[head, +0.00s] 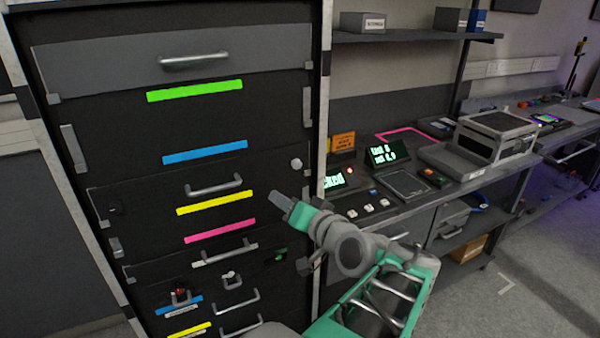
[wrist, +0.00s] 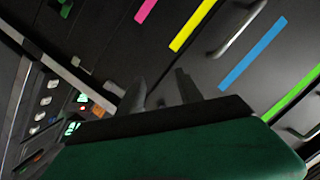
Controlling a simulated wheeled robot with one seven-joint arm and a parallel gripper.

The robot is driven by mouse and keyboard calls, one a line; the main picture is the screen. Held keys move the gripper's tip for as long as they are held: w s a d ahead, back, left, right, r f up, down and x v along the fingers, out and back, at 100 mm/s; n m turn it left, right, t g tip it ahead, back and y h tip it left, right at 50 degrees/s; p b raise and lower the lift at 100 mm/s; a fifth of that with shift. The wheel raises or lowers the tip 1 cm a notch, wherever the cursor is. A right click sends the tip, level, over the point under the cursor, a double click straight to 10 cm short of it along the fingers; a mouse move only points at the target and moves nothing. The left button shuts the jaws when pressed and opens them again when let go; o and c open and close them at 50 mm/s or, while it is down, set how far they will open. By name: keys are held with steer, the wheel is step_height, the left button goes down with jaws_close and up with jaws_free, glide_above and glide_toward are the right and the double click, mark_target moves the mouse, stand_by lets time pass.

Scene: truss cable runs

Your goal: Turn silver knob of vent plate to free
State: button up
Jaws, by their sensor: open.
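A round silver knob (head: 296,164) sits at the right side of a dark front panel (head: 140,210) in the cabinet, near its upright. I cannot tell for sure which panel is the vent plate.
A bar handle (head: 214,187) sticks out left of the gripper. Lower drawers carry handles, a red knob (head: 180,294) and a green part (head: 281,254). A bench with lit displays (head: 388,153) stands right of the cabinet upright (head: 322,120). Floor (head: 540,270) at right is clear.

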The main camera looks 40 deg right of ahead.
mark_target(297, 166)
steer(key=s+d+r+m+t+h, duration=0.2)
steer(key=s+d+r+m+h, duration=0.1)
steer(key=s+d+r, duration=0.15)
steer(key=p+x, duration=0.1)
steer(key=x, duration=0.7)
steer(key=shift+w+f+p, duration=0.15)
steer(key=shift+p, duration=0.25)
steer(key=shift+c, duration=0.2)
jaws_close()
steer(key=shift+n, duration=0.3)
